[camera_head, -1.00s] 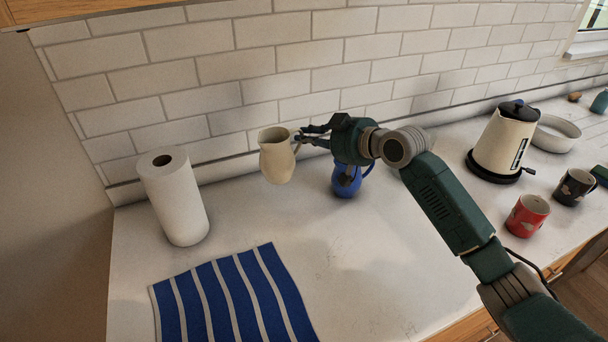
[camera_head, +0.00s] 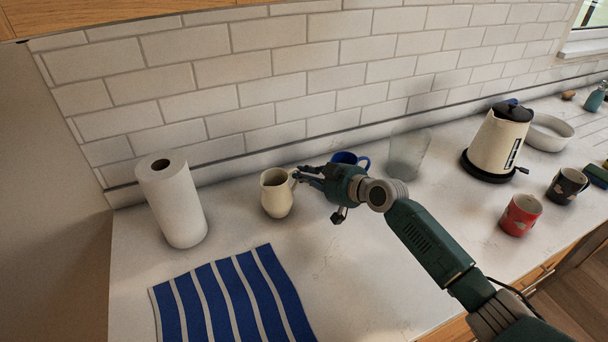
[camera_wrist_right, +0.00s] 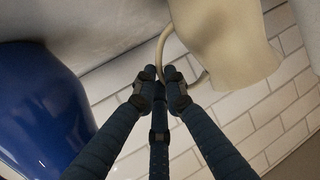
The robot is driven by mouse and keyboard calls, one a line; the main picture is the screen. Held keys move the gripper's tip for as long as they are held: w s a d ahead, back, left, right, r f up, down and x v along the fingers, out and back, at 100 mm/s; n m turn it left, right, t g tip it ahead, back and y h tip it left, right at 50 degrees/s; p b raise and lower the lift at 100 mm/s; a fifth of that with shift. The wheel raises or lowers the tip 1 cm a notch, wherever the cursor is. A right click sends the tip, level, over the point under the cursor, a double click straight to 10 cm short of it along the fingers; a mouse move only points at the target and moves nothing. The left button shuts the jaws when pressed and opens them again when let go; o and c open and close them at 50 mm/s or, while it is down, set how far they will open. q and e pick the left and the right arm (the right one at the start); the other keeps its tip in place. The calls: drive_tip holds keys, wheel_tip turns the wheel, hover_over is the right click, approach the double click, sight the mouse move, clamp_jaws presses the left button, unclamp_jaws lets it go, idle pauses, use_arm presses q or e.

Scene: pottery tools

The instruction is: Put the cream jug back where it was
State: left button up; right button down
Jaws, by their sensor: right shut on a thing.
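The cream jug (camera_head: 277,196) is upright on or just above the white counter, between the paper towel roll and the blue jug; I cannot tell whether its base touches. My right gripper (camera_head: 302,174) comes from the right and is shut on the jug's handle. In the right wrist view, the fingers (camera_wrist_right: 162,88) close on the cream handle loop, and the jug's body (camera_wrist_right: 222,40) fills the upper right. My left gripper is not in view.
A blue jug (camera_head: 349,158) stands behind my right gripper and is close in the wrist view (camera_wrist_right: 40,110). A clear glass container (camera_head: 408,153) is right of it. A paper towel roll (camera_head: 173,203) stands left. A striped cloth (camera_head: 235,298) lies in front. The kettle (camera_head: 497,143) and mugs are far right.

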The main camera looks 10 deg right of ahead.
drive_tip(key=c, duration=1.8)
unclamp_jaws()
drive_tip(key=b+v, duration=0.2)
drive_tip(key=v, duration=1)
drive_tip(key=shift+a, duration=0.1)
